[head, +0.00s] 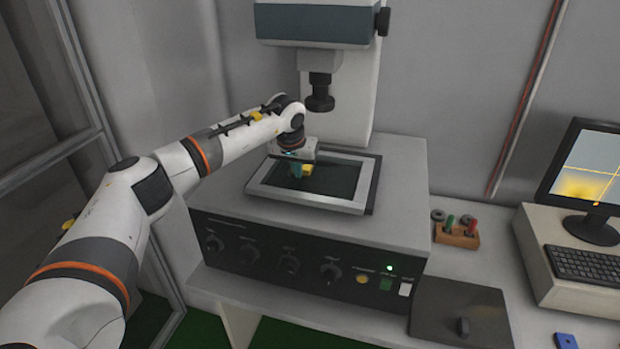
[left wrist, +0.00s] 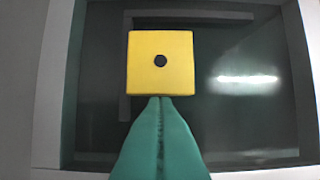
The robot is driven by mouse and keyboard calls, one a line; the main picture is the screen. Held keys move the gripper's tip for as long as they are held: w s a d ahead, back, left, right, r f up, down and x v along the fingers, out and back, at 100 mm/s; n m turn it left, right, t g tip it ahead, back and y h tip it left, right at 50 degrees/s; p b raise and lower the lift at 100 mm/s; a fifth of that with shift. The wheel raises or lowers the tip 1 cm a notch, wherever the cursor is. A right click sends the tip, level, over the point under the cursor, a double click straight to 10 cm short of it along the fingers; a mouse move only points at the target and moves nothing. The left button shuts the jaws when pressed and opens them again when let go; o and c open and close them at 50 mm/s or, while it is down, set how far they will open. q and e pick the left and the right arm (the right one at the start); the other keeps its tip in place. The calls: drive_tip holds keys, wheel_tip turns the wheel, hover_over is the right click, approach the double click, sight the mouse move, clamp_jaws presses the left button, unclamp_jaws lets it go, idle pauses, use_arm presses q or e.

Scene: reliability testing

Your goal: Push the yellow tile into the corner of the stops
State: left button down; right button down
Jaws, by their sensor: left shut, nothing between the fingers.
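The yellow tile (left wrist: 160,42), square with a black dot, lies on the dark glass stage. The dark stops (left wrist: 215,15) form an L in the left wrist view, with the corner at upper left. A narrow gap shows between the tile's top edge and the upper stop. The tile's left edge is very close to the left stop; I cannot tell whether they touch. My left gripper (left wrist: 160,98) is shut and empty, its green fingertips at the tile's lower edge. It also shows in the head view (head: 297,171).
A light frame (head: 262,193) surrounds the glass on the grey instrument box. The microscope's lens (head: 320,97) hangs above and behind the stage. A wooden block with coloured pegs (head: 457,235), a keyboard (head: 580,263) and a monitor (head: 590,165) stand to the right.

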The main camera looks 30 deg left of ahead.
use_arm(q)
drive_tip(key=shift+w+a, duration=0.2)
drive_tip(key=shift+w, duration=0.85)
drive_tip(key=shift+p+v, duration=0.95)
drive_tip(key=shift+v, duration=0.3)
drive_tip(key=shift+s+d+r+p, duration=0.1)
drive_tip(key=shift+s+r+p, duration=0.55)
drive_tip(key=shift+r, duration=0.15)
drive_tip(key=shift+f, duration=0.1)
